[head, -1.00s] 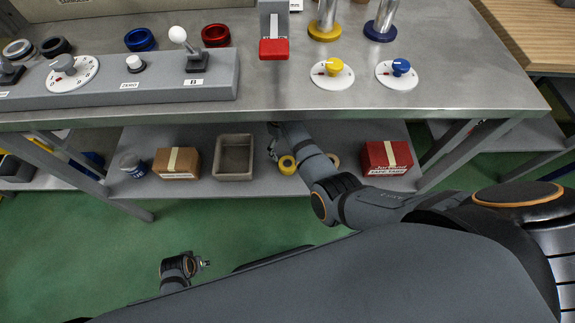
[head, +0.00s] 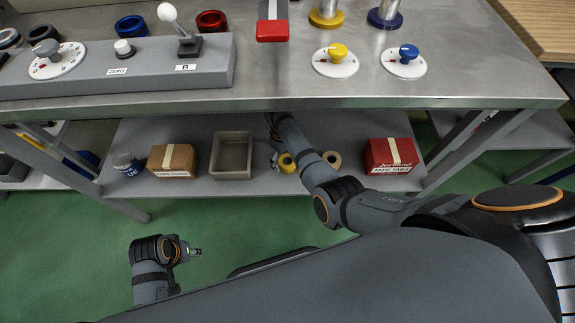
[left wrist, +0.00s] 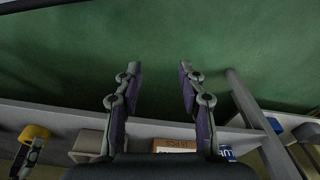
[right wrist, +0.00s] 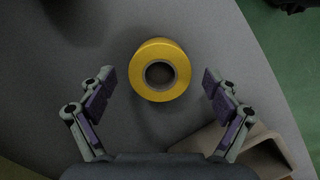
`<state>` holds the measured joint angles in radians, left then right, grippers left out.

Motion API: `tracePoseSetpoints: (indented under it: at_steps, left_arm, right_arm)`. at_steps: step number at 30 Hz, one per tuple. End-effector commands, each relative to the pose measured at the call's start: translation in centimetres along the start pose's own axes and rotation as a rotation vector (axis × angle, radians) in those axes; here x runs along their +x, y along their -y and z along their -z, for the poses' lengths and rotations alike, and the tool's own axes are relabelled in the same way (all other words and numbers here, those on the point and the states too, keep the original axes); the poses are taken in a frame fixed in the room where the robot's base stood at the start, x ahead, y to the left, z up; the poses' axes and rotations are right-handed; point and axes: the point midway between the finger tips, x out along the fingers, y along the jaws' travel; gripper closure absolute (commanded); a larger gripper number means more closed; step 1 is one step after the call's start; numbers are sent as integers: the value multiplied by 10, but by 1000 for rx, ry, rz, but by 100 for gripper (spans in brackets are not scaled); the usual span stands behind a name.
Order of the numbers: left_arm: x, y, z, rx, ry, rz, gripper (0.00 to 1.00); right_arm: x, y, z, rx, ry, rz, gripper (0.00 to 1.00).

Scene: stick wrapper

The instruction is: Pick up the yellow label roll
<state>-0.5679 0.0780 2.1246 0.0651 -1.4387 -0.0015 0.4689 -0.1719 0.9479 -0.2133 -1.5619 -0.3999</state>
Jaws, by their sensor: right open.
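The yellow label roll (head: 286,163) lies on the lower shelf under the steel bench, just right of the grey bin. In the right wrist view the roll (right wrist: 160,70) lies flat with its dark core facing the camera. My right gripper (right wrist: 159,90) is open, with one finger on each side of the roll and a gap to each; I cannot tell how high above the shelf it is. In the head view my right gripper (head: 277,158) is partly hidden beside the roll. My left gripper (left wrist: 160,80) is open and empty, out over the green floor.
The steel bench top (head: 290,85) overhangs the shelf and bears controls.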

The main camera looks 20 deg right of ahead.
Motion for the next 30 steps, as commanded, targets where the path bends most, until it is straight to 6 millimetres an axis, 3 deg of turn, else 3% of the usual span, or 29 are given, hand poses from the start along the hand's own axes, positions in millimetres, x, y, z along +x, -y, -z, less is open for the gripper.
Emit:
tracePoseSetpoints:
  at_steps: [1,6,13,26,30]
  left_arm:
    - [-6,-2,-1,2,-1,-4,60]
    - [-25,-5,-2,7,4,-10,60]
    - [-27,-5,-2,7,6,-11,60]
    - [-27,-5,-2,7,6,-10,60]
    - [-27,-5,-2,7,5,-10,60]
  right_arm:
    - [9,0,0,0,2,0,10]
    - [17,0,-1,1,1,0,10]
    - [17,0,-1,1,1,0,10]
    - [17,0,-1,0,1,0,69]
    - [17,0,-1,0,1,0,70]
